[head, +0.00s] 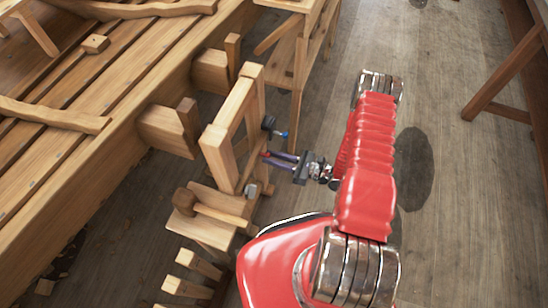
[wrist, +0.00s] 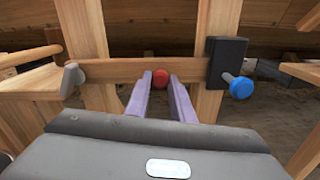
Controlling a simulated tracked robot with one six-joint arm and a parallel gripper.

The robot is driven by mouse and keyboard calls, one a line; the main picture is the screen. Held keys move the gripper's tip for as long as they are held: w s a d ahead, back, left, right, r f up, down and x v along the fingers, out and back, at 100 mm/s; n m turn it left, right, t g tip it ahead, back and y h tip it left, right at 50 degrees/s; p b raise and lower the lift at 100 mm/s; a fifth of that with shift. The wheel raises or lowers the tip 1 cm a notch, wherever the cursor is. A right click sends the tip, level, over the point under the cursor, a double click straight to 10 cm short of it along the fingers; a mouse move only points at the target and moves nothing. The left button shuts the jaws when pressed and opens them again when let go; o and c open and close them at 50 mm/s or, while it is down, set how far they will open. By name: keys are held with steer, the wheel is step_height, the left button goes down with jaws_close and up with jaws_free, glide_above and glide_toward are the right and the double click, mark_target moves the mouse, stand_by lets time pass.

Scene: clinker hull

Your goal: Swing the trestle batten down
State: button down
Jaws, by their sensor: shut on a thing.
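The wooden trestle (head: 216,150) stands beside the hull. In the wrist view its batten (wrist: 115,71) lies roughly level across two upright posts. A grey bolt (wrist: 72,78) is at the batten's left end. A black block (wrist: 226,62) with a blue knob (wrist: 241,87) is at its right end; the blue knob shows in the head view (head: 285,134). A red knob (wrist: 160,77) sits on the middle of the batten. My gripper (head: 268,158) reaches in from the right, its purple fingers shut on the red knob. The fingers partly hide the batten behind them.
The planked hull (head: 85,130) fills the left side. A wooden mallet (head: 215,211) lies on a block just in front of the trestle. A wooden stand (head: 300,65) is behind it. The floor (head: 455,180) to the right of my arm is mostly clear.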

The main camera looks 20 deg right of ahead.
steer(key=shift+f, duration=0.1)
steer(key=s+a+f+m, duration=0.3)
steer(key=s+f+m, duration=0.1)
steer(key=f+m, duration=0.6)
steer(key=s+a+f+m, duration=0.4)
steer(key=s+a+m, duration=0.1)
steer(key=s+m, duration=0.2)
steer(key=shift+s+a+f+m, duration=0.4)
steer(key=shift+s, duration=0.2)
stand_by(0.3)
steer(key=c, duration=1.5)
jaws_free()
steer(key=shift+c, duration=0.2)
steer(key=shift+r, duration=0.1)
